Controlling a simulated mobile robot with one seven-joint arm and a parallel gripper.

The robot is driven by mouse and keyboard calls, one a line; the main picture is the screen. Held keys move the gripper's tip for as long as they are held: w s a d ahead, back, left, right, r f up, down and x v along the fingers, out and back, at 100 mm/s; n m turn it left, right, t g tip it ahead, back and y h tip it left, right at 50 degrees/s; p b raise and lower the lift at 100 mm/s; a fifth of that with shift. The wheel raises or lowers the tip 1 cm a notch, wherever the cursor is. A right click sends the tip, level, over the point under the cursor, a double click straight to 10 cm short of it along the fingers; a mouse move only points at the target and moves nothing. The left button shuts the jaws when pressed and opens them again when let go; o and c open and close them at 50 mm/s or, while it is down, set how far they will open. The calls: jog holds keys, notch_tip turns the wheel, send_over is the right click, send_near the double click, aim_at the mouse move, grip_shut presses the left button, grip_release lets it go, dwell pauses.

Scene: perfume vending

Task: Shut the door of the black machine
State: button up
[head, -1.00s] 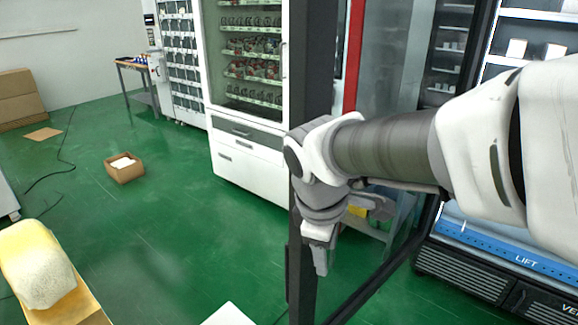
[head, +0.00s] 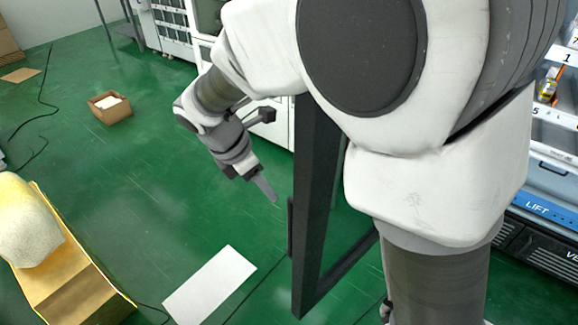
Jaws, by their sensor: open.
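The black machine (head: 543,212) stands at the right, its lower front with a blue LIFT strip showing. Its glass door with a black frame (head: 311,215) is swung open and stands out from the machine in the middle of the view. A dark handle strip (head: 290,227) is on the door's outer edge. My gripper (head: 268,190) is on the left, outer side of the door, pointing down and right, open and empty, a little apart from the door edge in the picture. My arm hides the upper door and much of the machine.
A yellow box with a pale lump on it (head: 32,222) is at the left. A white sheet (head: 210,285) lies on the green floor. A small cardboard box (head: 110,107) lies farther back. White vending machines stand behind. The floor left of the door is mostly clear.

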aim_at(290, 217)
jog(key=b+x, duration=0.3)
jog(key=x, duration=1.4)
jog(key=shift+w+d+f, duration=0.1)
jog(key=shift+w+f, duration=0.05)
jog(key=shift+w, duration=0.05)
grip_shut()
dwell(0.8)
